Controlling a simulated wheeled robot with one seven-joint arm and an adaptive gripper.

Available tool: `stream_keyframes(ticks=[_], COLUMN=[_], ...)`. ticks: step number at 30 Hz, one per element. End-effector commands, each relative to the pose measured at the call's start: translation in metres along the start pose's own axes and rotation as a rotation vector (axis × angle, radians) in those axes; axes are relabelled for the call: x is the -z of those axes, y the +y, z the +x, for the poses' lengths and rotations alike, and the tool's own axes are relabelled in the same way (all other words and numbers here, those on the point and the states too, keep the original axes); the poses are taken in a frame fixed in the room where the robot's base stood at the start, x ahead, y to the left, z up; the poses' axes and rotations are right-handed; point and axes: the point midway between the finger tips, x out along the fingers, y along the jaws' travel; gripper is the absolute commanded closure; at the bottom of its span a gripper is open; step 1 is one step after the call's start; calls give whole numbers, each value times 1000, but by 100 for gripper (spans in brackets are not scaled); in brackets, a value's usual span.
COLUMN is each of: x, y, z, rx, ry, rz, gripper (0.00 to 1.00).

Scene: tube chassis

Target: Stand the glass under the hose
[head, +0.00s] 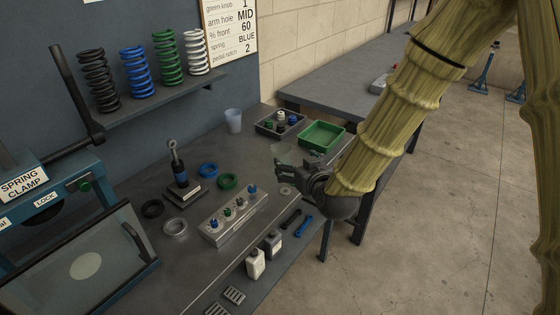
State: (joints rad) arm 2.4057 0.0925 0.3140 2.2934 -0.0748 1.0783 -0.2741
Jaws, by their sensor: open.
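A clear, faintly greenish glass (282,152) shows just beyond my gripper (284,168) on the right part of the workbench; the gripper hides its lower part. My gripper is open, its fingers pointing left and close to the glass. I cannot tell whether they touch it. A second see-through cup (234,121), pale blue, stands upright at the back of the bench by the wall. I cannot make out a hose in this view.
A green tray (322,136) and a dark tray of knobs (280,123) lie behind the gripper. A metal block with coloured knobs (234,216), rings (208,170) and an upright damper (178,166) occupy the middle. A spring clamp (75,255) stands left.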

Motion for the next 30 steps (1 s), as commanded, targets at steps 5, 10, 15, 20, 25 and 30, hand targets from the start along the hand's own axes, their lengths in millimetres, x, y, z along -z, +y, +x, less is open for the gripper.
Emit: stream_keyframes(ticks=[5,10,15,20,25,30], x=[7,8,7,9,13,12], y=[-8,-12,-12,-12,-11,-10], z=[20,45,58,67,88,106], rx=[11,16,16,15,14,12], ry=[11,10,9,9,8,8], rz=[-8,-8,-8,-8,-8,-8], gripper=[16,16,16,16,16,16])
